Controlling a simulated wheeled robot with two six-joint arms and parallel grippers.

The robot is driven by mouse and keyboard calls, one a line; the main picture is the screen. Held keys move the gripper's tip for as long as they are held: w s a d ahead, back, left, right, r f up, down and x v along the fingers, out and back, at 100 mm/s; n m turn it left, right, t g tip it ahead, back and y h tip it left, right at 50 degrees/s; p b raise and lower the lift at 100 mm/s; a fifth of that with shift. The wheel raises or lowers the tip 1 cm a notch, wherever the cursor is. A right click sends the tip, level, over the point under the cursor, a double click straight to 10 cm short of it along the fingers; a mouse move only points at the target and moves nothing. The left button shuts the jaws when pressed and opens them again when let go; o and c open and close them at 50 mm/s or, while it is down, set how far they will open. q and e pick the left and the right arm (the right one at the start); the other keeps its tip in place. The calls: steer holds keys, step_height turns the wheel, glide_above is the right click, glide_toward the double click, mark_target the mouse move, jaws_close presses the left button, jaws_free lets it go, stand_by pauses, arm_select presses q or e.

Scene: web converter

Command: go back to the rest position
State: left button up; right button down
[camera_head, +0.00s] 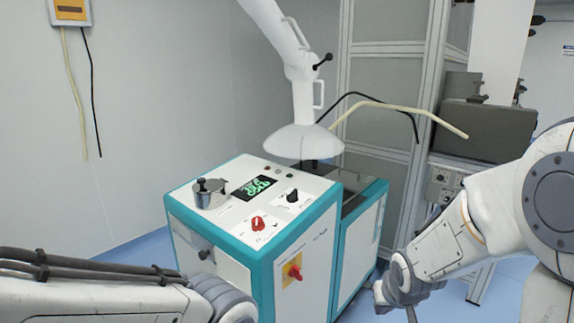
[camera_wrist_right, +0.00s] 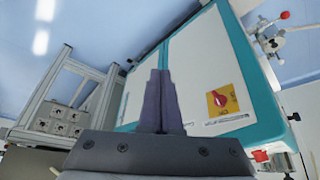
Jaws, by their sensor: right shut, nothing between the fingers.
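My right gripper (camera_head: 411,312) is low at the bottom edge of the head view, right of the white and teal machine (camera_head: 310,250), and partly cut off there. In the right wrist view its two dark fingers (camera_wrist_right: 160,85) are together with nothing between them, in front of the machine's white side panel (camera_wrist_right: 195,70). I cannot tell the exact gap to the panel. My left arm comes in along the bottom left of the head view, in front of the machine. Its gripper does not show.
The machine's top carries a steel pot (camera_head: 209,193), a green display (camera_head: 254,187) and knobs. A white extraction hood (camera_head: 303,141) hangs over it. A metal-framed cabinet (camera_head: 388,90) and a dark monitor (camera_head: 487,131) stand behind at right. Blue floor shows at left.

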steer(key=s+a+r+n+g+y, duration=0.1)
steer(key=s+a+r+n+g, duration=0.2)
steer(key=s+a, duration=0.65)
steer(key=s+a+r+n+g+y, duration=0.15)
steer(key=s+a+n, duration=0.4)
steer(key=s, duration=0.75)
step_height(320, 180, up, 13)
steer(key=a+p, duration=0.1)
steer(key=p, duration=1.1)
steer(key=shift+s+m+g+h+p, duration=0.35)
steer(key=shift+s+g+h+p, duration=0.05)
steer(key=shift+g+h, duration=0.05)
steer(key=c, duration=1.2)
jaws_free()
steer(key=shift+c, duration=0.2)
steer(key=o, duration=0.4)
steer(key=shift+a+f, duration=0.1)
